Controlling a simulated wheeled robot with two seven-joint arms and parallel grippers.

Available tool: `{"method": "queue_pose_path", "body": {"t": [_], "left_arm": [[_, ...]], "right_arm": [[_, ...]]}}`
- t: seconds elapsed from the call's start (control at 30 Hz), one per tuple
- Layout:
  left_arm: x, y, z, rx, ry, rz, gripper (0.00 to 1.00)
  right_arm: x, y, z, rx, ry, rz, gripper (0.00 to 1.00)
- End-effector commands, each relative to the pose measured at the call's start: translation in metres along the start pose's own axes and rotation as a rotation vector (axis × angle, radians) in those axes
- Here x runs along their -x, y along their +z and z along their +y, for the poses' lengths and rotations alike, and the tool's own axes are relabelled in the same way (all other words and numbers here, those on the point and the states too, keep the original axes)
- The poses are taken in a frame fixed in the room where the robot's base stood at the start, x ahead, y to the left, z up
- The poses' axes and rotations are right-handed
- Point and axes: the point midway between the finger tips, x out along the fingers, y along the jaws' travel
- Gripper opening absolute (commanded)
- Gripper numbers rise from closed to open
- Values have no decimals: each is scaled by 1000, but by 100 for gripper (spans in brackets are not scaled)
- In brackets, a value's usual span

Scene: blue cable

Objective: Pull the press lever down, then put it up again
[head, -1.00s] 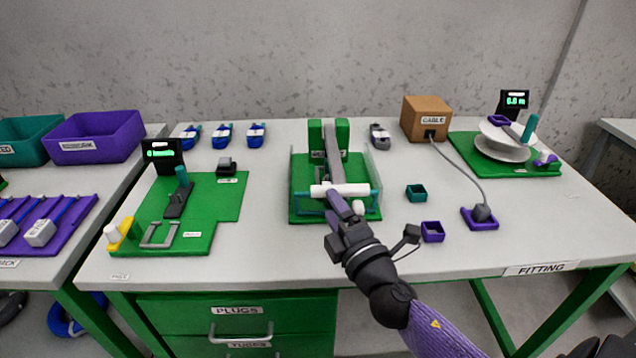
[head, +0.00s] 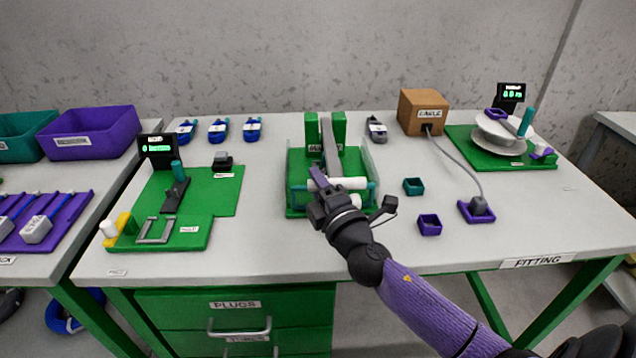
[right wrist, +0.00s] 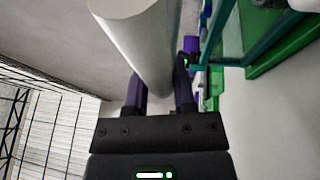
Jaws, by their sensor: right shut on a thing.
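The press (head: 298,165) stands in the middle of the table on a green base, with clear side guards and two green posts at its back. Its grey lever arm (head: 328,145) runs from the posts toward me and ends in a white cross handle (head: 350,183) near the front. My right gripper (head: 321,184) is shut on the white handle, left of its middle. In the right wrist view, the white handle (right wrist: 150,45) lies between the two purple fingers (right wrist: 160,95). The fingers hide part of the handle. My left gripper is not in view.
Two small open boxes, teal (head: 413,186) and purple (head: 429,225), stand right of the press. A purple cable holder (head: 476,210) is farther right. A green fixture board (head: 215,195) lies to the left. Bare table lies in front of the press.

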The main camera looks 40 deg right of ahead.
Motion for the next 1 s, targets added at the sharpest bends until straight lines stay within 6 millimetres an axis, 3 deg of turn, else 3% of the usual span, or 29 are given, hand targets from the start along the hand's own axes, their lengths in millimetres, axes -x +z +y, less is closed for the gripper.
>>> {"method": "queue_pose_path", "body": {"t": [0.6,1.0], "left_arm": [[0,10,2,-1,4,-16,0],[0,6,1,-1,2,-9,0]], "right_arm": [[0,0,0,0,0,0,0],[0,0,0,0,0,0,0]]}}
